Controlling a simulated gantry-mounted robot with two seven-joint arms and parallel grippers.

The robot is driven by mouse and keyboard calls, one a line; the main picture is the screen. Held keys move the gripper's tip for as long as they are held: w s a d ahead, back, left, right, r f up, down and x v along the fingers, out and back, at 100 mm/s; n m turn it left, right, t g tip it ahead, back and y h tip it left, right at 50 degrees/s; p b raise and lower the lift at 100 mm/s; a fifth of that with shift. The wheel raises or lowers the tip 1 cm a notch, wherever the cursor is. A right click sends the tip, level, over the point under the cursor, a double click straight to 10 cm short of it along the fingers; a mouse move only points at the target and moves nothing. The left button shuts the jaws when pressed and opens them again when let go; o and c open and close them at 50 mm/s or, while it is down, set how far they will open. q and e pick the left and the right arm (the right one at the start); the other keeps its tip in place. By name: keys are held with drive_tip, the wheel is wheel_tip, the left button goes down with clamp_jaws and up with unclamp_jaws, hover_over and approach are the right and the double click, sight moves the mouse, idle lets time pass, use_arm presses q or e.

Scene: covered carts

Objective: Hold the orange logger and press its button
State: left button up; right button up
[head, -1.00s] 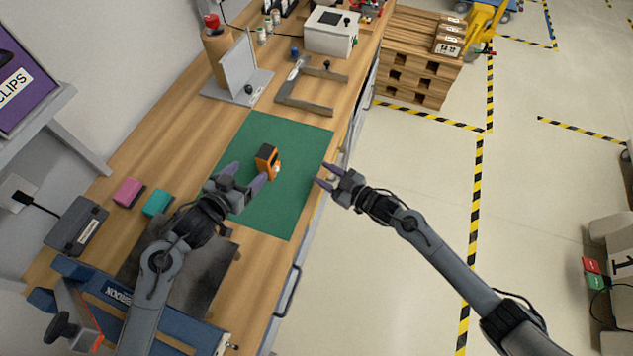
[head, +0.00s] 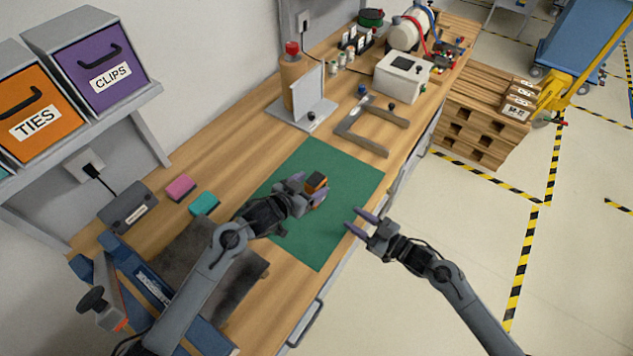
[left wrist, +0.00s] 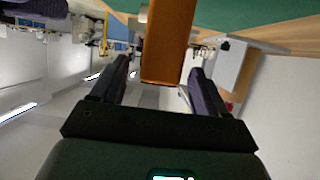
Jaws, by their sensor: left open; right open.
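The orange logger (head: 316,181), with a dark top, stands on the green mat (head: 347,185). My left gripper (head: 310,190) is open at the logger, its fingers on either side. In the left wrist view the logger's orange body (left wrist: 168,42) lies between the two dark fingers, with a gap on each side. I cannot make out the logger's button; its lower part is partly hidden by the gripper. My right gripper (head: 354,219) is open and empty, to the right of the logger near the bench's front edge.
A grey U-shaped frame (head: 360,138) and a stand with a red knob (head: 292,48) are behind the mat. Pink (head: 180,187) and teal (head: 204,204) blocks lie to the left. The mat's right half is clear.

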sight(315, 182)
use_arm(q)
drive_tip(key=shift+x, duration=1.5)
drive_tip(key=c, duration=1.1)
drive_tip(key=shift+c, duration=0.3)
use_arm(e)
clamp_jaws()
